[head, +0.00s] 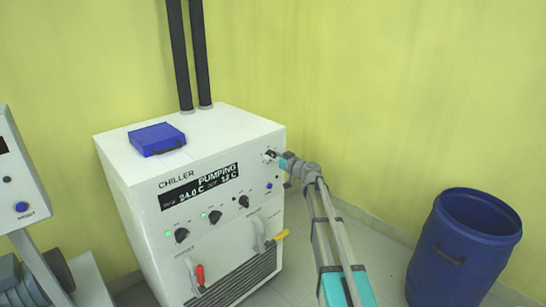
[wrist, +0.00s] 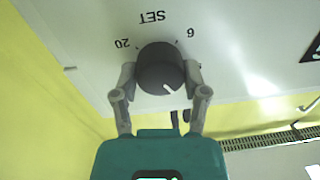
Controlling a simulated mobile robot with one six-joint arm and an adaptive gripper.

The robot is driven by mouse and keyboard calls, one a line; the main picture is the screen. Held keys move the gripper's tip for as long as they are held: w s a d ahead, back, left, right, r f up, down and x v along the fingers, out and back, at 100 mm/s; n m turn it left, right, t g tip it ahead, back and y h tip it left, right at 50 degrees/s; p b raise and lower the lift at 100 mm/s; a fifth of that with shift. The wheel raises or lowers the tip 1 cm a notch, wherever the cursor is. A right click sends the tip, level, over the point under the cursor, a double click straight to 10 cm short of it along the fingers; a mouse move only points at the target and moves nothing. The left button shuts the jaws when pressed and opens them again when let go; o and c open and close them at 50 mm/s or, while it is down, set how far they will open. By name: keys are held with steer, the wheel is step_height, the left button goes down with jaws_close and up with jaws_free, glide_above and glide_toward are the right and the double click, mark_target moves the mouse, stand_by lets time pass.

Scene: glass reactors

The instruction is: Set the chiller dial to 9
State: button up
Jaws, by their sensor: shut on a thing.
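The chiller (head: 150,175) is a white box with a dark display (head: 198,187) reading PUMPING and 24.0 C; its smaller right-hand value is hard to read. My gripper (wrist: 160,82) is shut on the dial, one finger on each side. In the head view my gripper (head: 271,156) reaches the upper right of the front panel and largely hides the dial.
Other black knobs (head: 181,235), a red-handled valve (head: 200,275) and a yellow-handled valve (head: 280,235) are lower on the front. A blue case (head: 156,138) and two black pipes (head: 188,50) are on top. A blue barrel (head: 455,255) stands at right.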

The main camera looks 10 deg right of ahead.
steer(key=n, duration=0.3)
steer(key=shift+n, duration=2.2)
steer(key=shift+h, duration=0.3)
steer(key=o, duration=1.2)
steer(key=shift+c, duration=0.2)
steer(key=shift+s, duration=0.15)
steer(key=v, duration=1.1)
steer(key=shift+s+d, duration=0.2)
steer(key=shift+d, duration=0.1)
